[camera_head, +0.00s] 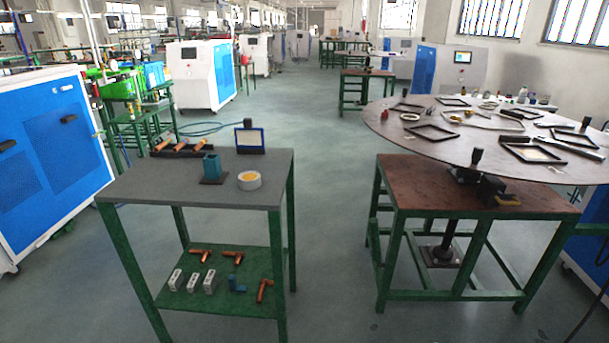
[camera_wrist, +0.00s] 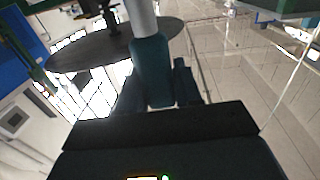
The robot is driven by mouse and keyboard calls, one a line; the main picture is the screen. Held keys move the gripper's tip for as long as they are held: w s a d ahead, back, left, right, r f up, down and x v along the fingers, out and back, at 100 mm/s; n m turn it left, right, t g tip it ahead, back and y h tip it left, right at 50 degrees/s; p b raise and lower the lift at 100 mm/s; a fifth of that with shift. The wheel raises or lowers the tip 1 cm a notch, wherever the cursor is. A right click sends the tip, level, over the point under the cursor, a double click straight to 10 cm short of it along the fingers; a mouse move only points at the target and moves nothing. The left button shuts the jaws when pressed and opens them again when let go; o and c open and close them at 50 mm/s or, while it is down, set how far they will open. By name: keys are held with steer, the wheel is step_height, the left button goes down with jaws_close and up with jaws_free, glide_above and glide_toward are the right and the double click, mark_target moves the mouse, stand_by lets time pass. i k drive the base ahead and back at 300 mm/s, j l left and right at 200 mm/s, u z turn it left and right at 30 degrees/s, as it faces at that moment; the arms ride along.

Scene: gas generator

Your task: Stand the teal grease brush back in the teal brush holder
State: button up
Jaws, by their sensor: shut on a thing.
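The teal brush holder (camera_head: 211,166) is a square open cup on a dark flat base, standing upright on the grey top of the near left table. No brush shows in it. In the wrist view my gripper (camera_wrist: 157,92) is shut on the teal grease brush (camera_wrist: 151,65). Its teal part lies between the two dark fingers, and a pale grey cylindrical part extends beyond it to the top of the picture. The brush is away from any surface. The bristles cannot be made out. My gripper and the brush are not in the head view.
Beside the holder are a white round tin with yellow contents (camera_head: 249,180), a dark-framed upright stand (camera_head: 250,139) and a dark rack with orange-brown pieces (camera_head: 182,148). The lower green shelf (camera_head: 215,293) bears several small parts. A round brown table (camera_head: 400,126) stands right, across open floor.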

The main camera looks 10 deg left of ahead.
mark_target(214, 174)
steer(key=i+j+z, duration=0.3)
steer(key=j, duration=0.5)
steer(key=j+z, duration=0.25)
steer(key=j, duration=0.5)
steer(key=j+z, duration=0.3)
steer(key=j, duration=0.55)
